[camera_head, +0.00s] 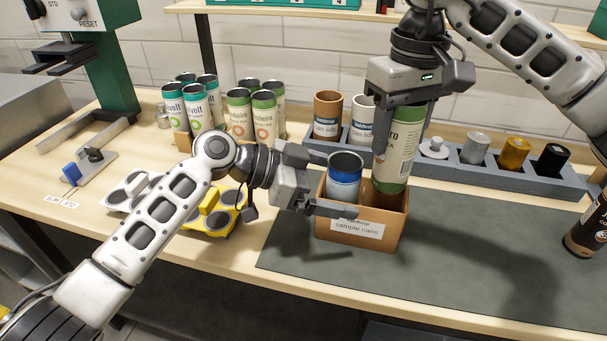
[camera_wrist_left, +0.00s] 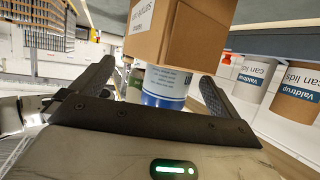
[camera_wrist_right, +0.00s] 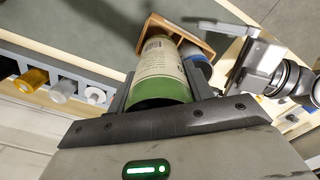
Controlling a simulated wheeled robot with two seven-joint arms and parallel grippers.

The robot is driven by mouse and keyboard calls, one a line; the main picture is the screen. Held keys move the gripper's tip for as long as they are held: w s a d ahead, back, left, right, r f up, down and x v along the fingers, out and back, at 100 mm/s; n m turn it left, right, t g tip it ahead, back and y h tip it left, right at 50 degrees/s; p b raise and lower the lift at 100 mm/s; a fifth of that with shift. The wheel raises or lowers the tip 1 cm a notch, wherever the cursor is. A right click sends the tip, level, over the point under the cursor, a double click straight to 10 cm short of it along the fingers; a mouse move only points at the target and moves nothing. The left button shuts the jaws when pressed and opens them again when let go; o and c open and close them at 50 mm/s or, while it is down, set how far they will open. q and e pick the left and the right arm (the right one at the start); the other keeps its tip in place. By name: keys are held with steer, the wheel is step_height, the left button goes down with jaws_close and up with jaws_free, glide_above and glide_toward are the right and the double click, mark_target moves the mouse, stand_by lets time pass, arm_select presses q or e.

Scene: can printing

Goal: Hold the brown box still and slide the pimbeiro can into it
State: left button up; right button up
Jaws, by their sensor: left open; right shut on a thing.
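The brown box (camera_head: 349,249), labelled "sample cans", stands on the dark mat; it also shows in the left wrist view (camera_wrist_left: 205,38). A blue and white can (camera_head: 344,178) stands in its left part. My right gripper (camera_head: 407,118) is shut on the green and cream pimbeiro can (camera_head: 402,150), held upright from above with its lower end in the right part of the box. This can also shows in the right wrist view (camera_wrist_right: 162,75). My left gripper (camera_head: 325,184) is open at the box's left end, one finger in front of the box and the other behind; contact is unclear.
A grey rack (camera_head: 455,164) with can lids containers and coloured cylinders runs behind the box. Several green-labelled cans (camera_head: 240,115) stand at the back left. A yellow fixture (camera_head: 215,212) lies left of the box. A dark can (camera_head: 588,228) stands at the right edge. The mat (camera_head: 480,260) between is clear.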

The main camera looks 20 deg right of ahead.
mark_target(350, 189)
arm_select(q)
steer(key=shift+x, duration=1.8)
steer(key=c, duration=1)
steer(key=shift+f, duration=0.1)
